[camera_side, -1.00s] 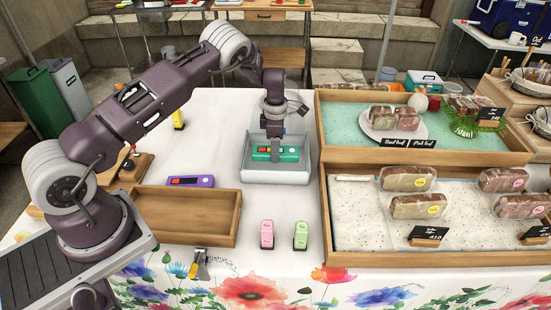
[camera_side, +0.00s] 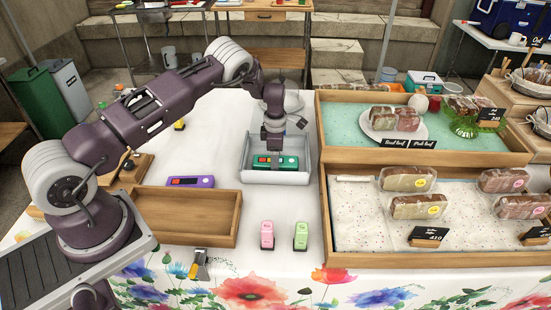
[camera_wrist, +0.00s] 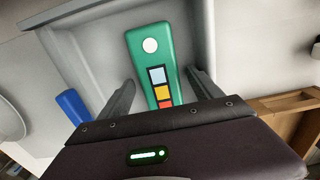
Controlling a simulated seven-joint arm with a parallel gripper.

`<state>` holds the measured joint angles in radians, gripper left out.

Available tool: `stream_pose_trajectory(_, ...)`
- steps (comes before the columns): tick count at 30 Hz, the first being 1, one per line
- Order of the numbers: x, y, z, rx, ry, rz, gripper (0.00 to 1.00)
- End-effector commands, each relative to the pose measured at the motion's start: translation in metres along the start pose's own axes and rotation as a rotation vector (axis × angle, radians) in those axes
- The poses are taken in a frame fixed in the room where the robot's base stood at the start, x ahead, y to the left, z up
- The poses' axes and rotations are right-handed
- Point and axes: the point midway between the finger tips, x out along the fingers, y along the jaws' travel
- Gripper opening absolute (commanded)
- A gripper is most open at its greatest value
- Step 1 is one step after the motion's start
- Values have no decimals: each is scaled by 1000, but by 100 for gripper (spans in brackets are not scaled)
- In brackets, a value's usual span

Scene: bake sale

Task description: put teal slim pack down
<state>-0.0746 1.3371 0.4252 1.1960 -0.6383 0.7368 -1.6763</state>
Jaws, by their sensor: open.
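The teal slim pack (camera_side: 287,162) lies in the grey tray (camera_side: 276,178) in the side view. In the wrist view the pack (camera_wrist: 151,62) shows a white dot and coloured squares on its top. My gripper (camera_side: 273,152) is over the tray at the pack. In the wrist view the two fingers (camera_wrist: 160,88) are spread, one on each side of the pack, with a gap showing on both sides. The near end of the pack is hidden behind my gripper body.
An empty wooden tray (camera_side: 188,238) is to the left, with a purple pack (camera_side: 191,182) behind it. A pink item (camera_side: 267,236) and a green item (camera_side: 301,236) stand in front of the grey tray. Wooden display trays (camera_side: 345,261) with wrapped loaves border the right side.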

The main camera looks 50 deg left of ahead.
Motion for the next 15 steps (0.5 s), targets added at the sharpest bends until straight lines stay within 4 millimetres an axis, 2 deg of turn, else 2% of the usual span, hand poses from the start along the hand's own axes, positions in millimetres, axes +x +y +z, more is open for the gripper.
stream_pose_trajectory(4,-23,1,1,0,-2,4,74)
stream_pose_trajectory(9,-71,1,1,1,-3,4,74)
stream_pose_trajectory(15,-112,0,0,0,-1,2,74)
